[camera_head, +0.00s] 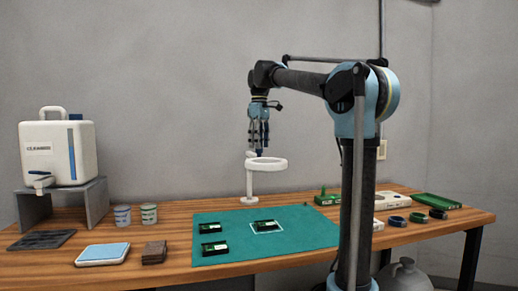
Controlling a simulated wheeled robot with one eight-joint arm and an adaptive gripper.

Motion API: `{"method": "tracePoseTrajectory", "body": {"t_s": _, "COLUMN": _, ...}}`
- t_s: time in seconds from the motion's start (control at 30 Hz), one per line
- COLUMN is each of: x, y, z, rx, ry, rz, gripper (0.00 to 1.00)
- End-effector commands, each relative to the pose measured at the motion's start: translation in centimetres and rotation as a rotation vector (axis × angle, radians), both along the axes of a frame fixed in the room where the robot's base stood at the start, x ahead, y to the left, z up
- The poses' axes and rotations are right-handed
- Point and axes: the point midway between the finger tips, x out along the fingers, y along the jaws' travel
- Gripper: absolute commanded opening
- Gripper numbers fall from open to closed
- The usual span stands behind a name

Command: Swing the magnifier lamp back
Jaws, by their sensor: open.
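The magnifier lamp (268,169) is a white ring on a short white post with a round base, at the back edge of the teal mat. Its ring reaches to the right of the post, over the back of the mat. My gripper (258,148) points down just above the ring, close to where ring and post meet. It is open, with nothing seen between its fingers. I cannot tell whether the fingertips touch the lamp.
Several dark green boards lie on the teal mat (302,240), one inside a white outline (265,226). A white dispenser (54,152) stands on a grey stand at left, with two small tubs (148,214) beside it. Rings (397,221) and a green tray (437,201) lie at right.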

Motion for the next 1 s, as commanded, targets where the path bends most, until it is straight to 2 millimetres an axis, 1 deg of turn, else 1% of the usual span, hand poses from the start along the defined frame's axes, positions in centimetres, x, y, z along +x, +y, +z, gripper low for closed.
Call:
{"method": "tracePoseTrajectory", "body": {"t_s": 0.03, "x": 0.0, "y": 0.0, "z": -0.5, "rx": 0.000, "ry": 0.000, "rz": 0.000, "gripper": 0.46}}
{"method": "tracePoseTrajectory", "body": {"t_s": 0.2, "x": 0.0, "y": 0.0, "z": -1.5, "rx": 0.000, "ry": 0.000, "rz": 0.000, "gripper": 0.46}}
{"method": "tracePoseTrajectory", "body": {"t_s": 0.5, "x": 0.0, "y": 0.0, "z": -1.7, "rx": 0.000, "ry": 0.000, "rz": 0.001, "gripper": 0.46}}
{"method": "tracePoseTrajectory", "body": {"t_s": 0.53, "x": 0.0, "y": 0.0, "z": -1.7, "rx": 0.000, "ry": 0.000, "rz": 0.001, "gripper": 0.44}}
{"method": "tracePoseTrajectory", "body": {"t_s": 0.57, "x": 0.0, "y": 0.1, "z": -1.7, "rx": 0.000, "ry": 0.000, "rz": 0.001, "gripper": 0.37}}
{"method": "tracePoseTrajectory", "body": {"t_s": 0.6, "x": 0.0, "y": 0.1, "z": -1.7, "rx": 0.000, "ry": 0.000, "rz": 0.001, "gripper": 0.28}}
{"method": "tracePoseTrajectory", "body": {"t_s": 0.67, "x": 0.0, "y": 0.1, "z": -1.7, "rx": 0.000, "ry": 0.000, "rz": 0.001, "gripper": 0.14}}
{"method": "tracePoseTrajectory", "body": {"t_s": 0.7, "x": 0.0, "y": 0.1, "z": -1.7, "rx": 0.000, "ry": 0.000, "rz": 0.002, "gripper": 0.05}}
{"method": "tracePoseTrajectory", "body": {"t_s": 0.73, "x": 0.0, "y": 0.1, "z": -1.7, "rx": 0.000, "ry": 0.000, "rz": 0.002, "gripper": 0.00}}
{"method": "tracePoseTrajectory", "body": {"t_s": 1.0, "x": 0.0, "y": 0.4, "z": -1.7, "rx": 0.000, "ry": -0.001, "rz": 0.014, "gripper": 0.00}}
